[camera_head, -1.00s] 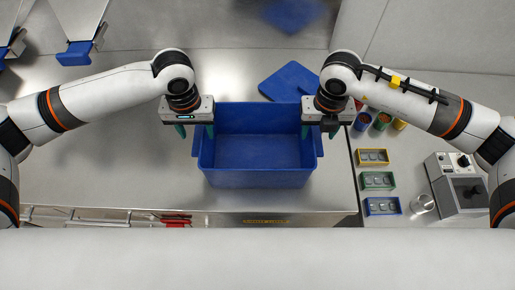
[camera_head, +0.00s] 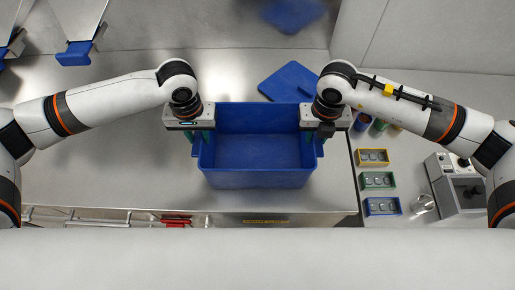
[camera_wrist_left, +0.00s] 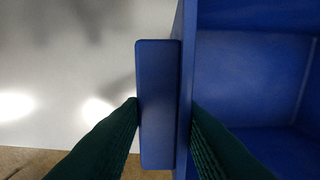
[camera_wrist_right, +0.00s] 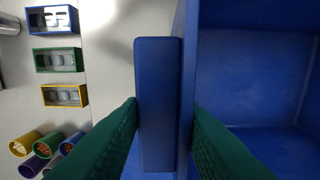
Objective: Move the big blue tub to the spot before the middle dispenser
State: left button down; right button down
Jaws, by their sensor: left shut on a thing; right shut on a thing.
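The big blue tub (camera_head: 255,180) stands upright and looks empty, near the front edge of the steel table. My left gripper (camera_head: 199,142) is shut on the tub's left handle; in the left wrist view its green fingers lie on both sides of the blue handle (camera_wrist_left: 157,100). My right gripper (camera_head: 313,138) is shut on the right handle, which shows between the fingers in the right wrist view (camera_wrist_right: 157,100). Two dispensers with blue ends (camera_head: 75,52) are partly in view at the upper left; which one is the middle dispenser I cannot tell.
A blue flat panel (camera_head: 290,80) lies behind the tub. To the right are yellow (camera_head: 372,157), green (camera_head: 378,180) and blue (camera_head: 382,206) small trays, several coloured cups, a metal cup (camera_head: 422,204) and a grey device (camera_head: 458,185). The table (camera_head: 110,165) left of the tub is clear.

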pick_arm(q)
jog(key=shift+r, duration=0.15)
pick_arm(e)
jog(key=shift+r, duration=0.15)
